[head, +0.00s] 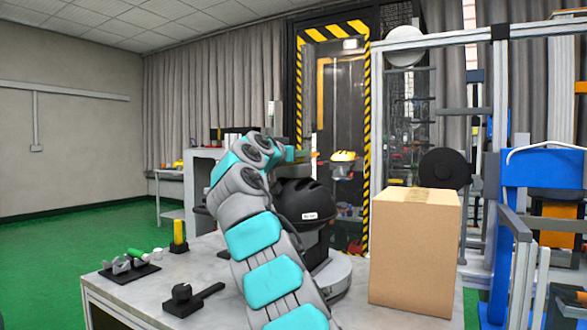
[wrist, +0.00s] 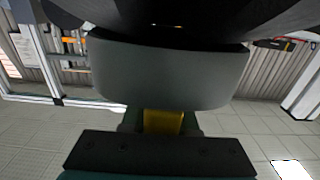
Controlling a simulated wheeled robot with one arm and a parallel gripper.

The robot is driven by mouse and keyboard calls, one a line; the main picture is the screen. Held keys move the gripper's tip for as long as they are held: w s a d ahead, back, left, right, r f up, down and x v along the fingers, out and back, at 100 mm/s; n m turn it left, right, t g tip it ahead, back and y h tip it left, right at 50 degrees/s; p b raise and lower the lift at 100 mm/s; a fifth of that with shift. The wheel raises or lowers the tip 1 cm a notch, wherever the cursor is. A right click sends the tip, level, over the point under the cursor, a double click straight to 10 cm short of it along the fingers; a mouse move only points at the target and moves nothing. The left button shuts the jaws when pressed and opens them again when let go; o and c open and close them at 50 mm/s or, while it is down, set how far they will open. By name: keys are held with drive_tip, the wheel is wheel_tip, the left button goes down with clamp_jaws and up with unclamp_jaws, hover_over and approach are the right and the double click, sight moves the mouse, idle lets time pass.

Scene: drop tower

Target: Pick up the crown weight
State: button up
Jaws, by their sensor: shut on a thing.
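In the wrist view my gripper (wrist: 162,118) is shut, with a dark finger on each side of a yellow grip. Above the grip in the picture is a wide, smooth grey body, which I take to be the crown weight (wrist: 168,78). A large black shape fills the top of that view behind it. In the head view my arm hides most of the gripper and I cannot make out the weight. A black helmet (head: 305,200) with a white label sits on a grey stand just right of my arm. I cannot tell whether the weight touches it.
The light table (head: 215,250) also holds a cardboard box (head: 415,250) at right, a yellow post (head: 179,233) at left, a black tool (head: 190,299) in front and a dark tray (head: 130,270) with small parts. The striped drop tower (head: 340,120) stands behind. Green floor is clear at left.

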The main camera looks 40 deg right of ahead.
clamp_jaws()
drive_tip(key=shift+r, duration=0.2)
idle(0.9)
drive_tip(key=shift+a+r+p, duration=0.1)
drive_tip(key=shift+r+p, duration=1.1)
drive_tip(key=shift+r, duration=0.45)
drive_tip(key=shift+s+f+b, duration=0.1)
drive_tip(key=shift+s+b, duration=0.15)
drive_tip(key=shift+b, duration=0.15)
drive_tip(key=s+a+r+b, duration=0.1)
drive_tip(key=s+a+b, duration=0.4)
drive_tip(key=s+a, duration=0.5)
drive_tip(key=shift+s+a+r, duration=0.3)
drive_tip(key=shift+s+a, duration=0.1)
drive_tip(key=shift+s, duration=0.15)
